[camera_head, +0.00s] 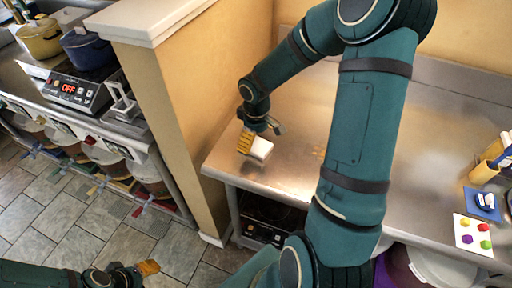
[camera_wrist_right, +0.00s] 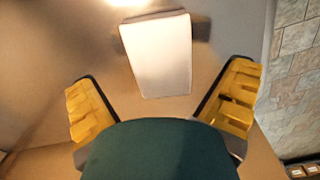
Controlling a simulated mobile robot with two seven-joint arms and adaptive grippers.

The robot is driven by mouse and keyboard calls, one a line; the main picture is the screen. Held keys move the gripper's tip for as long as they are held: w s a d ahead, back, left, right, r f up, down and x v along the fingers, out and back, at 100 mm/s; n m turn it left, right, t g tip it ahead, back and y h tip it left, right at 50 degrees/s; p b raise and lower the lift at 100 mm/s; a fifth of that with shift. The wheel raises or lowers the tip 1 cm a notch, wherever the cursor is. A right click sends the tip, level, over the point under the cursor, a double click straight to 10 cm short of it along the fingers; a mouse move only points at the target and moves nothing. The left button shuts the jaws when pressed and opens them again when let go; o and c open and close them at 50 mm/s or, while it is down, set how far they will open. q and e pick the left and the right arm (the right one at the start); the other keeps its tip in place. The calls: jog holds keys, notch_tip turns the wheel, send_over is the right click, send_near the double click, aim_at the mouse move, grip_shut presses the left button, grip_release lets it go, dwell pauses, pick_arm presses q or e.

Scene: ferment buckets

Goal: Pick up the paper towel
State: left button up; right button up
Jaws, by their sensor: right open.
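The paper towel (camera_head: 262,149) is a small white block-like piece on the steel table, near its left front corner. In the right wrist view the paper towel (camera_wrist_right: 158,55) shows as a white rectangle ahead of the fingers, centred between them. My right gripper (camera_head: 246,141) reaches down at the left side of the towel. Its yellow fingers are spread wide on either side in the wrist view, with nothing between them and no visible contact with the towel. My left gripper (camera_head: 148,267) is low at the bottom left over the floor, far from the towel; its opening is unclear.
The steel table (camera_head: 285,115) is bare around the towel. A tan partition wall (camera_head: 180,110) stands close on the left. At the right are a colored-dot card (camera_head: 473,235), a blue tray (camera_head: 482,204) and a yellow cup (camera_head: 484,172). A scale (camera_head: 72,92) and pots stand beyond the wall.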

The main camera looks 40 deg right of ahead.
aim_at(256, 144)
jog(key=shift+a+f, duration=0.1)
jog(key=shift+f, duration=1.4)
jog(key=c, duration=0.8)
notch_tip(256, 144, up, 10)
jog(key=shift+r+p, duration=0.1)
jog(key=shift+p, duration=0.85)
jog(key=shift+c, duration=0.2)
jog(key=c, duration=0.3)
jog(key=shift+c, duration=0.2)
